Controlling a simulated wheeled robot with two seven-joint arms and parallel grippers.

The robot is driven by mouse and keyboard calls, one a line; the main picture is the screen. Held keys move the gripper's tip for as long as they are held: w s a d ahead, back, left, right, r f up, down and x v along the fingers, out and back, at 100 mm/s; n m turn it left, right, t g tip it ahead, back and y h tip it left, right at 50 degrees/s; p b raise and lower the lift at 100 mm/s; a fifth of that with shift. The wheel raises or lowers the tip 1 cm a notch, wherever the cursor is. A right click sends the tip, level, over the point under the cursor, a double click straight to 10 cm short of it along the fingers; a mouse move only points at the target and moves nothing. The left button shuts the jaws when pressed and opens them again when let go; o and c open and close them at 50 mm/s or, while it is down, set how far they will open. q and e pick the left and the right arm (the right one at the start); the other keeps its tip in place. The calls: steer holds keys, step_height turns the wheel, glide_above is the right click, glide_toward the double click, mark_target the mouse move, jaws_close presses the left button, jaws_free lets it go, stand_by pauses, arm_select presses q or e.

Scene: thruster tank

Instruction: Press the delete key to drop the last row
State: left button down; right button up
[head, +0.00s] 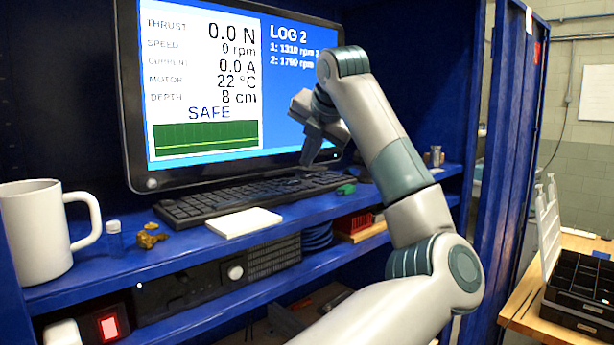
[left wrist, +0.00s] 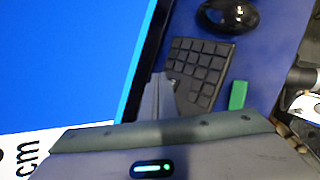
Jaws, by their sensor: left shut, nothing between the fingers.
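The black keyboard (head: 250,194) lies on the blue shelf below the monitor. Its right end also shows in the left wrist view (left wrist: 205,68). The delete key cannot be told apart from the other keys. My right gripper is not in view.
A black mouse (left wrist: 228,15) shows in the left wrist view. A white pad (head: 244,222), a brass piece (head: 150,236), a small vial (head: 114,238) and a white mug (head: 40,230) stand in front or left.

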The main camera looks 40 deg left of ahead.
arm_select(q)
step_height(320, 180, up, 5)
steer(key=shift+f+p, duration=0.15)
steer(key=shift+p, duration=1.05)
steer(key=shift+f, duration=0.1)
